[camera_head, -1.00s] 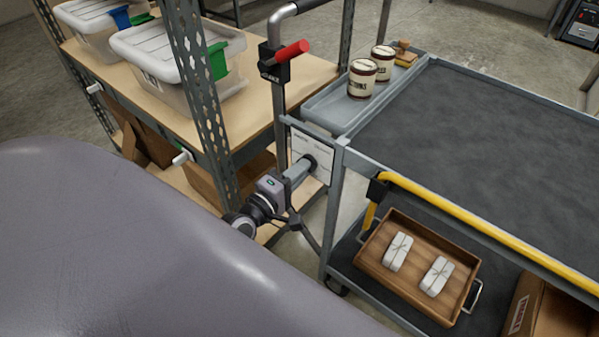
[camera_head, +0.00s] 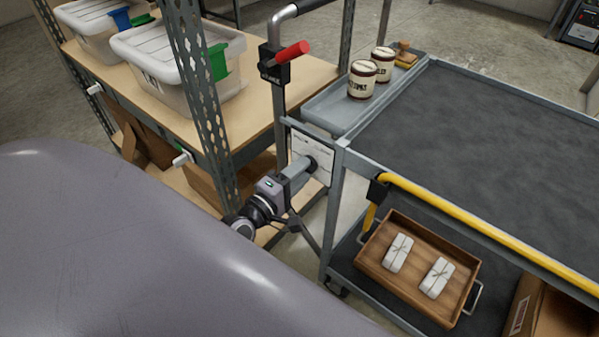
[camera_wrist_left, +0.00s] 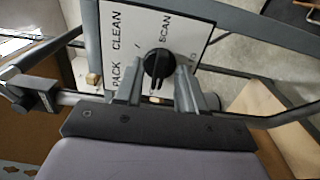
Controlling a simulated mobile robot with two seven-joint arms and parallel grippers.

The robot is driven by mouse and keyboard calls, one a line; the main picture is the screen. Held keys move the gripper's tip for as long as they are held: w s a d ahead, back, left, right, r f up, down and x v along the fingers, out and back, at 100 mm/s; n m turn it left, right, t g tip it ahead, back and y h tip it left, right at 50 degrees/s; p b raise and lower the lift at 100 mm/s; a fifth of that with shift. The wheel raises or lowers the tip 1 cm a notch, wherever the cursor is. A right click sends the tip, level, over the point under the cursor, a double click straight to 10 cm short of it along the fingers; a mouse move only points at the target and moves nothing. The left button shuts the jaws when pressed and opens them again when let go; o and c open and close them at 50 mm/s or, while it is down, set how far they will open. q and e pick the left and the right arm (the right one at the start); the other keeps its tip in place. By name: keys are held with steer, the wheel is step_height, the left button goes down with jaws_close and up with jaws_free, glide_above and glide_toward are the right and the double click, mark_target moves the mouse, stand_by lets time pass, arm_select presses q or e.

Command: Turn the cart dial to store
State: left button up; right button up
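The cart dial is a black round knob (camera_wrist_left: 157,63) with a raised bar, on a white label plate (camera_wrist_left: 110,20) in the left wrist view. The words PACK, CLEAN and SCAN are readable; a further word at the right is mostly hidden by a finger. In the head view the plate (camera_head: 326,160) is on the cart's near end, with the knob hidden behind my gripper. My left gripper (camera_wrist_left: 159,68) has its fingers apart, one on each side of the knob. I cannot tell whether they touch it. My right gripper is not in view.
The grey cart (camera_head: 470,130) has a yellow rail (camera_head: 480,228) and a lower wooden tray (camera_head: 385,285) with two white bundles. Two jars (camera_head: 362,80) stand in its upper grey tray. A shelf (camera_head: 262,100) with lidded bins and a post with a red handle (camera_head: 292,53) stand close at the left.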

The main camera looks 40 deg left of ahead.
arm_select(q)
steer(key=s, duration=0.7)
steer(key=shift+a, duration=0.25)
stand_by(0.3)
steer(key=s+d+f+m+g+p, duration=0.1)
steer(key=s+d+m+g+p, duration=0.2)
steer(key=m, duration=0.6)
steer(key=s+d+f+m+g+h+p, duration=0.1)
steer(key=s+d+f+m+g+p, duration=0.1)
steer(key=s+d+m+g+p, duration=0.2)
steer(key=s+d+m, duration=0.3)
steer(key=m, duration=0.3)
steer(key=shift+s+g+p, duration=0.3)
steer(key=shift+s+p, duration=0.05)
steer(key=shift+s, duration=0.05)
